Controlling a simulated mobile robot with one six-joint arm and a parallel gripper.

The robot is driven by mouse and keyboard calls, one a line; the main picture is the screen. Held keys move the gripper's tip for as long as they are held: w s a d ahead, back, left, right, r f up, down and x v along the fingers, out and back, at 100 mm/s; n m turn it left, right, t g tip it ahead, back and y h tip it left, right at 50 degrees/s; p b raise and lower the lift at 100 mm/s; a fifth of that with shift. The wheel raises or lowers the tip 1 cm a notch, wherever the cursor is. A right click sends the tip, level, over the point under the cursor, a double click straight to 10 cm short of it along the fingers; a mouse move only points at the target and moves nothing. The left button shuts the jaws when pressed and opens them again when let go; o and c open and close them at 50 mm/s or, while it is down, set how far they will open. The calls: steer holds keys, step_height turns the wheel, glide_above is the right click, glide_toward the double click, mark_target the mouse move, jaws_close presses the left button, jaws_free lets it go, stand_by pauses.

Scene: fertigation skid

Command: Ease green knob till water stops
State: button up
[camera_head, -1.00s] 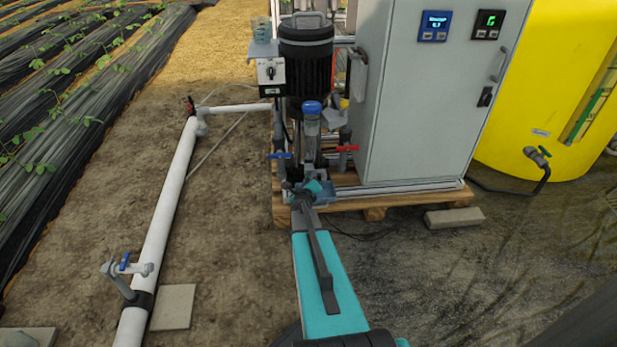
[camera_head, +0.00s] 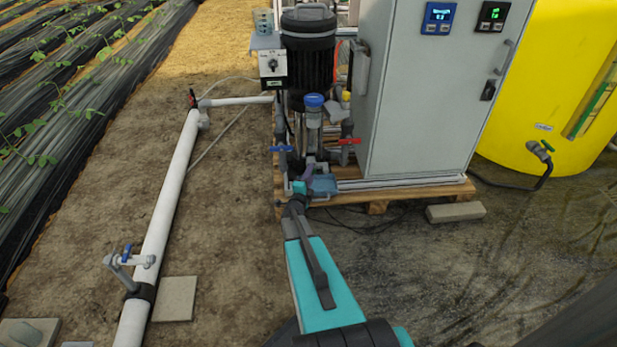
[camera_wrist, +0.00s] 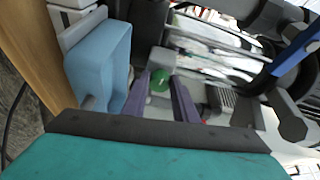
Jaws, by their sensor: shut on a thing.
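The green knob (camera_wrist: 159,82) shows in the wrist view between the two purple fingers of my gripper (camera_wrist: 164,84). The fingers are closed on its sides. A pale grey block sits just behind the knob. In the head view my gripper (camera_head: 307,174) is low at the front of the pump skid, beside a blue tray. The knob is hidden there. I cannot make out any water flow in either view.
The blue tray (camera_wrist: 100,65) is close left of my fingers in the wrist view. A blue-handled valve (camera_head: 281,149) and a red-handled valve (camera_head: 349,141) stand above my gripper. The grey cabinet (camera_head: 425,110) is to the right. Bare soil lies left of the skid.

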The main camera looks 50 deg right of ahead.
steer(key=shift+w+f+n+h+b, duration=0.1)
steer(key=shift+n+h+b, duration=0.3)
steer(key=shift+n, duration=0.6)
steer(key=o, duration=1.1)
steer(key=p+v, duration=0.1)
steer(key=v, duration=0.6)
steer(key=p+v, duration=0.2)
steer(key=v, duration=0.4)
steer(key=shift+s+a+f, duration=0.1)
steer(key=shift+s+a, duration=0.15)
steer(key=shift+s, duration=0.15)
